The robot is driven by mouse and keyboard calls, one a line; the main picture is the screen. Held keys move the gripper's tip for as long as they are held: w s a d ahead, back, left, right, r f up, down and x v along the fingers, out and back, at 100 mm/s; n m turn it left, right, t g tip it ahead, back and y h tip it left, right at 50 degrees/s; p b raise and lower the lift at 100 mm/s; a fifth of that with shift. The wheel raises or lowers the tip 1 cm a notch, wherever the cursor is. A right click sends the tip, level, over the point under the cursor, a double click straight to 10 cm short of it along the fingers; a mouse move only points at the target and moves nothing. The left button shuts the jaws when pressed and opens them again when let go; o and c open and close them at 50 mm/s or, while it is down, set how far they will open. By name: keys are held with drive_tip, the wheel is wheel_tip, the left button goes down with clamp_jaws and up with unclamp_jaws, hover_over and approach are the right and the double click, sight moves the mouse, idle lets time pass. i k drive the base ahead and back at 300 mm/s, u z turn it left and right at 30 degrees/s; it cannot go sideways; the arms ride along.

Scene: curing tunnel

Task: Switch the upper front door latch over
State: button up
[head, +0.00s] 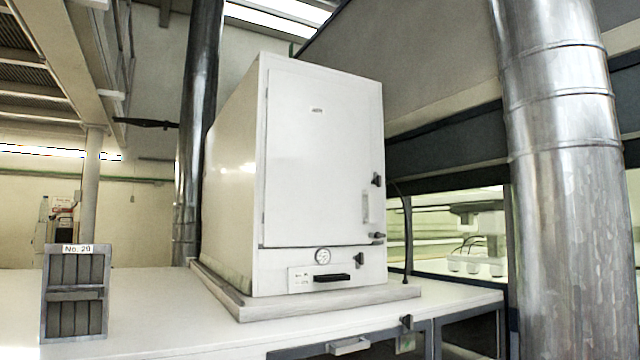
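A white cabinet (310,180) with a closed front door (320,150) stands on a pale base plate on the table, in the middle of the head view. A small black latch (377,180) sits at the door's right edge, above a narrow vertical handle plate (365,207). A second, lower fitting (377,237) sticks out near the door's bottom right corner. The exact turn of the upper latch is too small to tell. My gripper is not in view.
Below the door are a round gauge (322,256), a black knob (359,259) and a black drawer handle (332,277). A dark slatted panel marked No. 20 (74,295) stands at left. A thick metal duct (565,170) rises at right. The table (150,325) is clear between panel and cabinet.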

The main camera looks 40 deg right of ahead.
sight(377, 179)
drive_tip(key=z, duration=0.15)
drive_tip(key=i, duration=1.25)
drive_tip(key=z, duration=0.55)
